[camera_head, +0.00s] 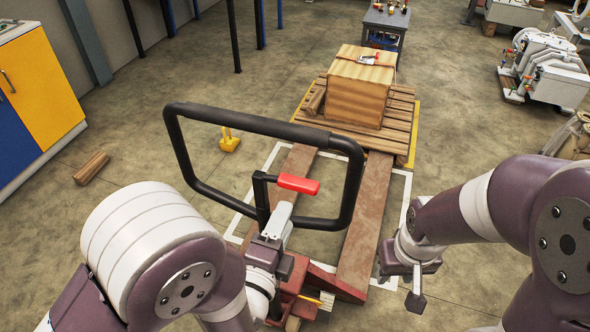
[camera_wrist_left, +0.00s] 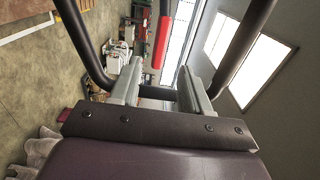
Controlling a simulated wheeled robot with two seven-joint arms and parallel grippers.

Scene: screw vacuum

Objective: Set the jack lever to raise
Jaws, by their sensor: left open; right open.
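The jack lever (camera_head: 298,184) is a short red grip on a black stem, inside the black loop handle (camera_head: 350,148) of the pallet jack. My left gripper (camera_head: 280,215) is just below the lever, pointing up toward it. My right gripper (camera_head: 416,285) is open and empty, low at the right of the jack, away from the lever.
The jack's rusty forks (camera_head: 372,220) run toward a wooden pallet (camera_head: 397,143) bearing a wooden crate (camera_head: 358,95). A yellow and blue cabinet (camera_head: 38,90) stands at left. A wood block (camera_head: 91,168) and a yellow item (camera_head: 229,142) lie on the floor. Floor right of the pallet is clear.

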